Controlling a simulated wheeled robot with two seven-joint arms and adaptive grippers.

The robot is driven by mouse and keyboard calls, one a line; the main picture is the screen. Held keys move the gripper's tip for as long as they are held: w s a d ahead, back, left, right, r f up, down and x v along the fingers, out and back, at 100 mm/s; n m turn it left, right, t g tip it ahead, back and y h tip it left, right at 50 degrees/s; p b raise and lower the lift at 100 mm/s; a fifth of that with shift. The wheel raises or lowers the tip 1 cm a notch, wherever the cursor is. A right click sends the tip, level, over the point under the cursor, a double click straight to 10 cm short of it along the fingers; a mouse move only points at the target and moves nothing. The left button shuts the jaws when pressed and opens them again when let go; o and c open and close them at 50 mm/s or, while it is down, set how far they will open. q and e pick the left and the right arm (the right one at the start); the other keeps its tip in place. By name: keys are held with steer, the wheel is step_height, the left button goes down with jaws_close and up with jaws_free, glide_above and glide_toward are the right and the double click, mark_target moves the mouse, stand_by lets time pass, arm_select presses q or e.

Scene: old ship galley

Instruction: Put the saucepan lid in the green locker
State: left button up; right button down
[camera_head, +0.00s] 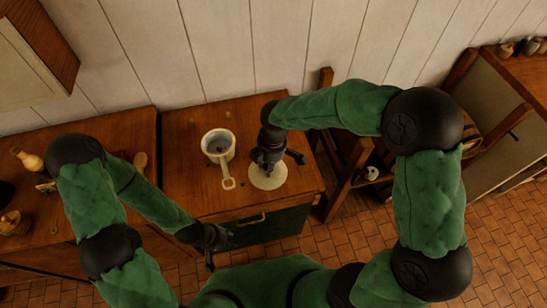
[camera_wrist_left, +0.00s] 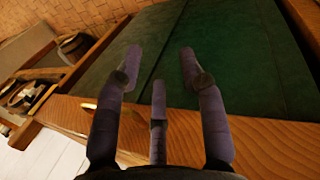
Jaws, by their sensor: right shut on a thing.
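The saucepan lid (camera_head: 267,180) is a pale round disc on the wooden counter, right of the saucepan. My right gripper (camera_head: 268,163) is over its middle and shut on it; the grip itself is mostly hidden. The green locker (camera_head: 285,226) is the green front under the counter; its green panels (camera_wrist_left: 225,60) look closed in the left wrist view. My left gripper (camera_head: 208,246) hangs in front of the counter, low and left of the lid. In the left wrist view its fingers (camera_wrist_left: 160,60) are spread and empty before the green panels.
The pale saucepan (camera_head: 218,146) stands uncovered on the counter (camera_head: 185,125), handle toward me. A brass handle (camera_head: 250,220) sits on the wooden front above the green. A chair (camera_head: 340,170) stands to the right.

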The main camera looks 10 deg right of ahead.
steer(key=w+d+f, duration=0.2)
steer(key=w, duration=0.1)
steer(key=w+d+f+b, duration=0.1)
steer(key=shift+w+d, duration=0.35)
steer(key=w+f, duration=0.1)
steer(key=w+d+f, duration=0.1)
steer(key=f, duration=0.1)
steer(key=w+d+f+b, duration=0.1)
steer(key=shift+w+d+f, duration=0.15)
steer(key=shift+d+f, duration=0.1)
steer(key=shift+f, duration=0.05)
steer(key=shift+w+d+f, duration=0.2)
steer(key=shift+f, duration=0.25)
steer(key=shift+w+f+b, duration=0.15)
steer(key=shift+f+b, duration=0.3)
steer(key=shift+f, duration=1.1)
steer(key=shift+f, duration=0.1)
steer(key=c, duration=0.9)
jaws_free()
steer(key=shift+c, duration=0.2)
step_height(320, 180, up, 12)
steer(key=d+p, duration=0.1)
steer(key=p, duration=0.1)
steer(key=shift+d+p, duration=0.2)
steer(key=shift+p, duration=0.15)
